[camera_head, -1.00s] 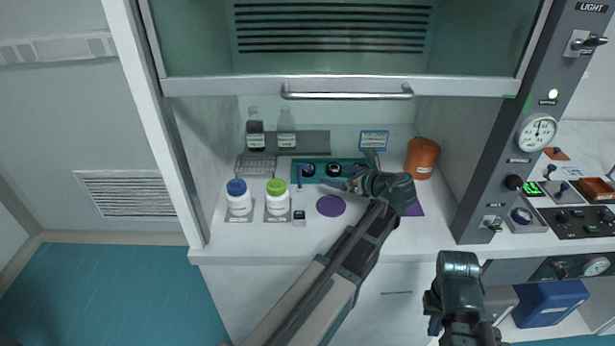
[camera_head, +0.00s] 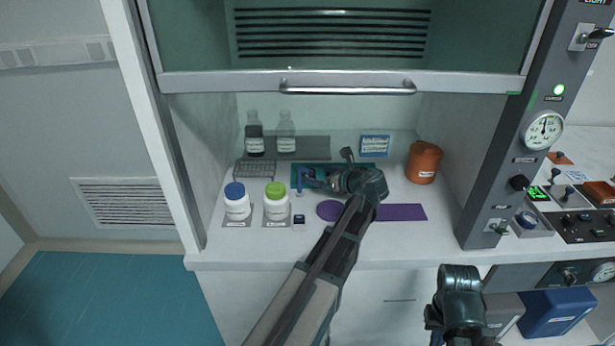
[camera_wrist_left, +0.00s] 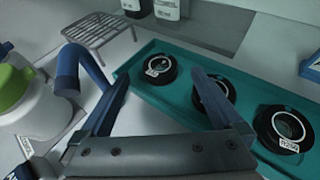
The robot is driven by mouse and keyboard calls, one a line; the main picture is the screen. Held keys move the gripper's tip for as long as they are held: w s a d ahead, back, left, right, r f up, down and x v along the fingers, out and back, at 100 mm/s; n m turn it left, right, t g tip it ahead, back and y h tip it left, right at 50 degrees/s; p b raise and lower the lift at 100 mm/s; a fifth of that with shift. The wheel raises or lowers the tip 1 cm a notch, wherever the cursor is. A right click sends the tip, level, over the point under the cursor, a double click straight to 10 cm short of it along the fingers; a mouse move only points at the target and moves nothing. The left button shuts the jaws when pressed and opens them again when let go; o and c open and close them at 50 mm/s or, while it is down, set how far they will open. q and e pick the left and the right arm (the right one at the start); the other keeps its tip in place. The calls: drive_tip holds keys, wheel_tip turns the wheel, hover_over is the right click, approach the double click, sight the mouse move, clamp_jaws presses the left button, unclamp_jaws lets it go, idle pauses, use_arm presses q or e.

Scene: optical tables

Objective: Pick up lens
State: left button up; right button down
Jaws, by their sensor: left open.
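Three black ring-mounted lenses sit in a row in a teal tray (camera_head: 297,185). The left wrist view shows the left lens (camera_wrist_left: 160,70), the middle lens (camera_wrist_left: 217,92) and the right lens (camera_wrist_left: 286,128); the tray (camera_wrist_left: 180,104) lies under them. My left gripper (camera_head: 312,181) is open and empty over the tray's left part. In the left wrist view its fingers (camera_wrist_left: 160,80) stand apart on either side of the left lens, with no contact visible. In the head view my arm mostly hides the lenses. My right arm's end (camera_head: 460,290) is low in front of the bench; its jaws are unclear.
A blue curved post (camera_wrist_left: 78,68) stands beside my left finger. White bottles with blue (camera_head: 235,190) and green (camera_head: 275,189) caps stand front left, a wire rack (camera_head: 254,170) behind them. An orange jar (camera_head: 423,163) is at right. The raised sash (camera_head: 345,83) hangs above.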

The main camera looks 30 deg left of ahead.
use_arm(q)
drive_tip(key=b+x, duration=0.1)
drive_tip(key=x, duration=0.3)
drive_tip(key=shift+f, duration=0.1)
drive_tip(key=shift+w+a, duration=0.15)
drive_tip(key=shift+a, duration=0.15)
drive_tip(key=c, duration=1.4)
drive_tip(key=shift+c, duration=0.2)
drive_tip(key=shift+r+p, duration=0.35)
drive_tip(key=shift+r, duration=0.25)
wheel_tip(320, 180, up, 3)
drive_tip(key=p, duration=0.3)
drive_tip(key=s+d, duration=0.2)
drive_tip(key=d, duration=0.3)
drive_tip(key=s+d, duration=0.2)
drive_tip(key=d, duration=0.2)
drive_tip(key=s+d+p, duration=0.1)
drive_tip(key=s+d, duration=0.1)
drive_tip(key=d, duration=0.3)
drive_tip(key=shift+s+d+r, duration=0.3)
drive_tip(key=shift+s+r, duration=0.1)
drive_tip(key=shift+r, duration=0.15)
